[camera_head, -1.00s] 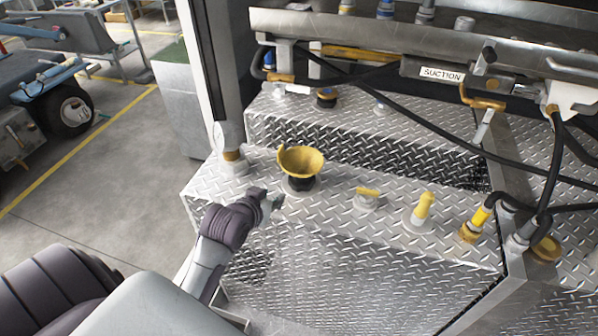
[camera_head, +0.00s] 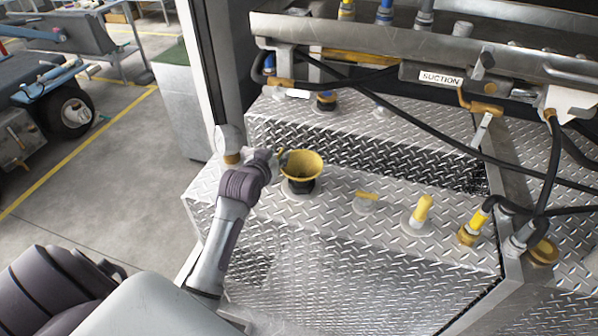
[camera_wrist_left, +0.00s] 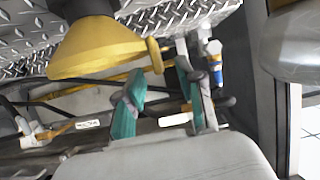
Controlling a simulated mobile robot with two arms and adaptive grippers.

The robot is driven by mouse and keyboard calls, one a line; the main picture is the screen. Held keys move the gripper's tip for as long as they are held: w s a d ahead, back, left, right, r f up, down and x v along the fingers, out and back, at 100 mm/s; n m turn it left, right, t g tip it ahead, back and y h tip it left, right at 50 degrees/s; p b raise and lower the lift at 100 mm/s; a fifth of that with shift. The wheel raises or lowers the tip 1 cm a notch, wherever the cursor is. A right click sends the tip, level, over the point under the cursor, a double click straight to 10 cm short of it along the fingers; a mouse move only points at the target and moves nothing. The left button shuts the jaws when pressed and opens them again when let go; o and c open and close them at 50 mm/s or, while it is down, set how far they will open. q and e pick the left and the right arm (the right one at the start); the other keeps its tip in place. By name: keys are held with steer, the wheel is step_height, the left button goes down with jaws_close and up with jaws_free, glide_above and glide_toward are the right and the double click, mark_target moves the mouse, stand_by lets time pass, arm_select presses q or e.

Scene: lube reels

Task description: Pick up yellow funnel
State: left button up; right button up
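The yellow funnel (camera_head: 301,164) sits upright in a black neck (camera_head: 299,186) on the diamond-plate tank top, left of its middle. My left gripper (camera_head: 272,158) is just left of the funnel, at about rim height. In the left wrist view, the funnel (camera_wrist_left: 95,50) appears upside down at upper left, its small rim tab pointing toward the space between the fingers. The teal-padded fingers of the left gripper (camera_wrist_left: 165,95) are apart with nothing clearly held between them. Whether a finger touches the funnel cannot be told. My right gripper is not in view.
Right of the funnel are a small yellow-handled cap (camera_head: 366,199), a yellow fitting (camera_head: 421,210) and a yellow hose coupling (camera_head: 474,226). Black hoses (camera_head: 430,130) cross behind.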

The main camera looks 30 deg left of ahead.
mark_target(279, 154)
arm_select(q)
steer(key=x, duration=0.3)
steer(key=shift+w, duration=0.25)
steer(key=shift+s, duration=0.1)
jaws_close()
